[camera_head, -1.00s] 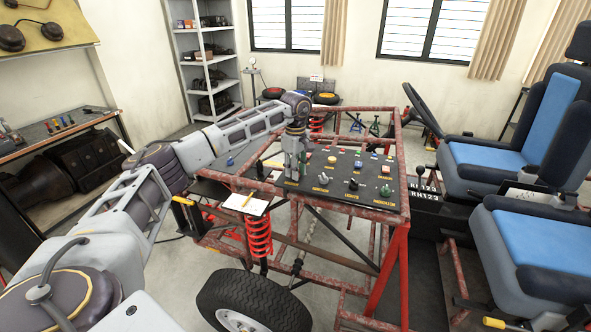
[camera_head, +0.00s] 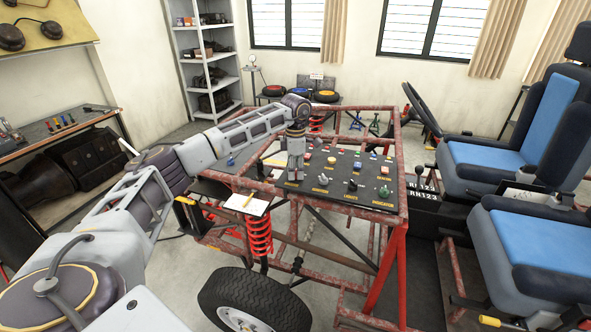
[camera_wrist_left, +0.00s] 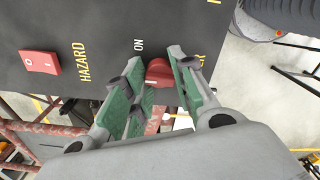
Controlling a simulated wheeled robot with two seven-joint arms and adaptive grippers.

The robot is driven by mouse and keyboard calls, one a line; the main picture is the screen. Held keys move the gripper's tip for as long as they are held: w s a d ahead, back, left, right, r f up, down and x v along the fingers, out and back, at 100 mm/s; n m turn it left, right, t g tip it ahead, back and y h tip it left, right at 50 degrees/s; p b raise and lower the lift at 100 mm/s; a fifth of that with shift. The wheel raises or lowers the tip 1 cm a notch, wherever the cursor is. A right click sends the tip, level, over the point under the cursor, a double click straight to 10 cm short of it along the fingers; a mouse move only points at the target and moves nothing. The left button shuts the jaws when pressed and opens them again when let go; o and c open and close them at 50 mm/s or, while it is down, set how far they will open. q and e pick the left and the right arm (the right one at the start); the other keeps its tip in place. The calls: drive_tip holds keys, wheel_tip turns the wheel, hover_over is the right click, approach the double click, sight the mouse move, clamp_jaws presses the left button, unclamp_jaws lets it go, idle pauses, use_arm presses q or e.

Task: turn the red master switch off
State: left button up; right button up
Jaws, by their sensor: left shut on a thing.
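The red master switch (camera_wrist_left: 158,73) is a red rotary knob on the dark control panel (camera_wrist_left: 105,25). It shows in the left wrist view between the fingers of my left gripper (camera_wrist_left: 155,78), which is shut on it. An "ON" label is printed beside the knob. In the head view my left gripper (camera_head: 295,172) points down at the left front part of the panel (camera_head: 335,205) and hides the switch. My right gripper is not in view.
A red rocker marked HAZARD (camera_wrist_left: 39,62) sits beside the knob. Several other knobs and buttons cover the panel. A clipboard (camera_head: 247,202) lies left of it. Rusty red frame tubes (camera_head: 385,112) surround the panel, and blue seats (camera_head: 490,160) stand right.

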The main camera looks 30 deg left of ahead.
sight(296, 171)
use_arm(q)
drive_tip(key=n, duration=0.4)
drive_tip(key=shift+r+n+p, duration=0.1)
drive_tip(key=shift+n+p, duration=0.6)
drive_tip(key=shift+n, duration=1.7)
drive_tip(key=o, duration=1.1)
drive_tip(key=shift+c, duration=0.2)
wheel_tip(296, 171, up, 12)
